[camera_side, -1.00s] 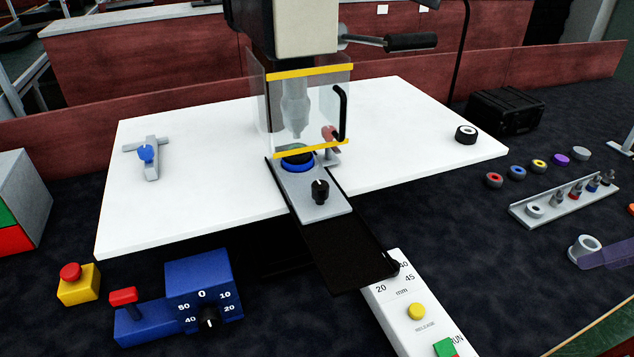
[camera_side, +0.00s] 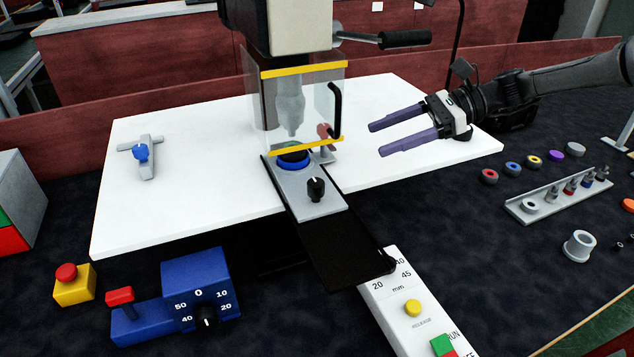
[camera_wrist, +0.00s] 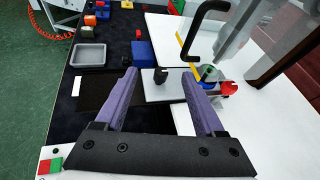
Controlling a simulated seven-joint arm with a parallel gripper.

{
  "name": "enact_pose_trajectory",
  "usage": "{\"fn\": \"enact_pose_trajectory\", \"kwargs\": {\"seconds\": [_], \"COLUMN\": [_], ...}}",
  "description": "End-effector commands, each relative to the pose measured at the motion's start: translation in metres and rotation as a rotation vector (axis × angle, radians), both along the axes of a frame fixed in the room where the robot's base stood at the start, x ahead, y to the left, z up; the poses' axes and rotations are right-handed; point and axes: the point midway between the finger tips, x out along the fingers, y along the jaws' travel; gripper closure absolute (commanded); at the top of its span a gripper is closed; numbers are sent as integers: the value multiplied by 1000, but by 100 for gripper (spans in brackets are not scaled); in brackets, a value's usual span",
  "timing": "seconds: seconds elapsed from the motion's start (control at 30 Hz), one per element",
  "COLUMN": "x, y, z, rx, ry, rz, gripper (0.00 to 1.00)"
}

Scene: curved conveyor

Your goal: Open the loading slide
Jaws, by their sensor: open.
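The loading slide is a grey plate (camera_side: 328,205) with a black knob (camera_side: 316,188) on a black track (camera_side: 345,255). Its rear end, with a blue ring holder (camera_side: 293,160), sits under the clear guard (camera_side: 305,110) with yellow edges and a black handle (camera_side: 338,112). My gripper (camera_side: 373,138) has purple fingers, is open and empty, and hangs above the white table to the right of the guard, apart from it. In the wrist view the knob (camera_wrist: 161,75) and grey plate (camera_wrist: 165,90) show between the fingertips, farther off.
A press lever (camera_side: 405,38) extends right above the guard. A red-topped clamp (camera_side: 325,132) stands beside the slide. A white control panel (camera_side: 410,300) lies at the front. A rack of small parts (camera_side: 555,200) and coloured rings lie at right.

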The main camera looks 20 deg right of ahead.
Motion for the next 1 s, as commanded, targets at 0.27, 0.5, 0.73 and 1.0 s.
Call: {"fn": "enact_pose_trajectory", "kwargs": {"seconds": [0.27,0.5,0.73,1.0], "x": [17,23,34,45], "y": [-6,19,60,100], "z": [-56,-67,-85,-102], "rx": [12,10,10,9], "ry": [105,106,105,104], "rz": [-15,-13,-12,-13], "gripper": [29,29,29,29]}}
